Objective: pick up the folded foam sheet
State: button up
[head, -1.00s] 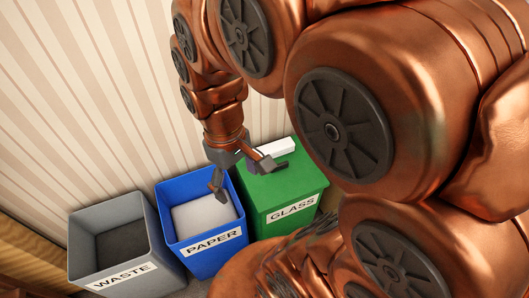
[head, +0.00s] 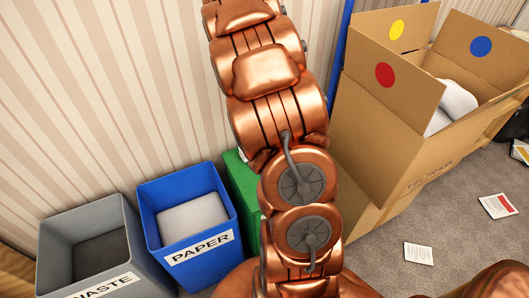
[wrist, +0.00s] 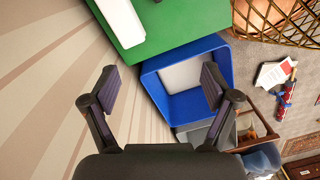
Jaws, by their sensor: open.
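My gripper (wrist: 160,88) is open in the wrist view, with nothing between its fingers; in the head view it does not show. No item can be surely named as the folded foam sheet. A white rounded piece (head: 457,103) sticks up inside an open cardboard box (head: 384,137) at the right of the head view. A pale flat block (head: 192,218) lies in the blue PAPER bin (head: 150,235). In the wrist view that bin (wrist: 154,84) lies beyond my fingers, and a white block (wrist: 118,20) sits on the green bin (wrist: 185,22).
The grey WASTE bin (head: 50,250) stands left of the blue bin, and the green bin (head: 240,200) is mostly behind my arm. Papers (head: 498,206) and a small sheet (head: 418,253) lie on the carpet. The striped wall is close behind the bins.

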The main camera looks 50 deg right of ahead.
jog(key=w+d+f+n+b, duration=0.1)
jog(key=d+f, duration=0.2)
jog(key=f, duration=0.1)
jog(key=d+f+n+b, duration=0.1)
jog(key=d+f, duration=0.3)
jog(key=w+d+f+n+b, duration=0.1)
jog(key=d+f+n, duration=0.1)
jog(key=d+f, duration=0.1)
jog(key=shift+w+d+f+t, duration=0.1)
jog(key=shift+w+f+t, duration=0.1)
jog(key=shift+f, duration=0.2)
jog(key=shift+w+d+f+t, duration=0.1)
jog(key=shift+w+f, duration=0.05)
jog(key=shift+f, duration=0.25)
jog(key=shift+w+a+f, duration=0.15)
jog(key=shift+f, duration=1.75)
jog(key=shift+w+a+f, duration=0.15)
jog(key=shift+f, duration=1.75)
jog(key=shift+c, duration=0.2)
jog(key=c, duration=1.1)
